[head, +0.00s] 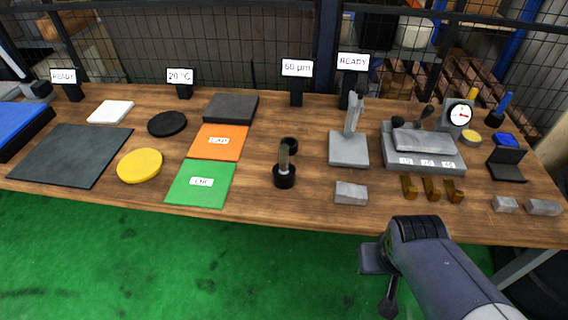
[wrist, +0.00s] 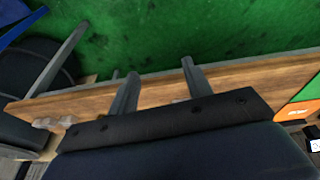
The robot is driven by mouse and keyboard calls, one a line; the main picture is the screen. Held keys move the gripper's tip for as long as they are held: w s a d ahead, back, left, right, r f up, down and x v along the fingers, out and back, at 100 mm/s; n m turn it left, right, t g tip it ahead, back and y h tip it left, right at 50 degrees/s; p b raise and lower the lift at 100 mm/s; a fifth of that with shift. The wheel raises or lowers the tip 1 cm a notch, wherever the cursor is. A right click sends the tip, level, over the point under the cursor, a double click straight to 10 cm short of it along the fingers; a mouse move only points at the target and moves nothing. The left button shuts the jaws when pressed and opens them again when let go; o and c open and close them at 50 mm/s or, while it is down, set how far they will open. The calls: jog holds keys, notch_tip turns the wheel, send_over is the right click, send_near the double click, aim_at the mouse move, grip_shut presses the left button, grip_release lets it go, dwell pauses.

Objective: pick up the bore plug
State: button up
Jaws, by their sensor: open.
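What looks like the bore plug (head: 284,163) stands upright near the middle of the table in the head view, with a dark round base and a greyish-brown stem. A black ring (head: 290,143) is close behind it. I cannot make out the plug in the wrist view. My gripper (wrist: 160,70) is open, its two grey fingers apart with nothing between them. In the head view my arm is in front of the table's front edge, to the right of the plug and apart from it; the fingers are not clear there.
Left of the plug lie a green mat (head: 201,189), an orange mat (head: 229,154) and a yellow disc (head: 140,166). To its right are a grey stand (head: 348,150), a grey block (head: 351,193) and a grey fixture (head: 423,158). Wood just left of the plug is bare.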

jog(key=w+a+n+t, duration=0.2)
jog(key=w+a+t, duration=0.1)
jog(key=w, duration=0.8)
jog(key=n+t+y+p, duration=0.1)
jog(key=n+t+y, duration=0.2)
jog(key=t+y, duration=0.35)
send_near(286, 156)
jog(key=x, duration=0.3)
jog(key=shift+g+y, duration=0.25)
jog(key=shift+g, duration=0.1)
jog(key=p+x, duration=0.1)
jog(key=x, duration=0.4)
jog(key=shift+f, duration=0.2)
jog(key=p+x, duration=0.1)
jog(key=x, duration=0.3)
jog(key=shift+w+d+r+p, duration=0.1)
jog(key=shift+w+r+p, duration=0.05)
jog(key=shift+r+p, duration=0.15)
jog(key=shift+w+a+f, duration=0.3)
jog(key=shift+w+f, duration=0.05)
jog(key=shift+w, duration=0.2)
grip_shut()
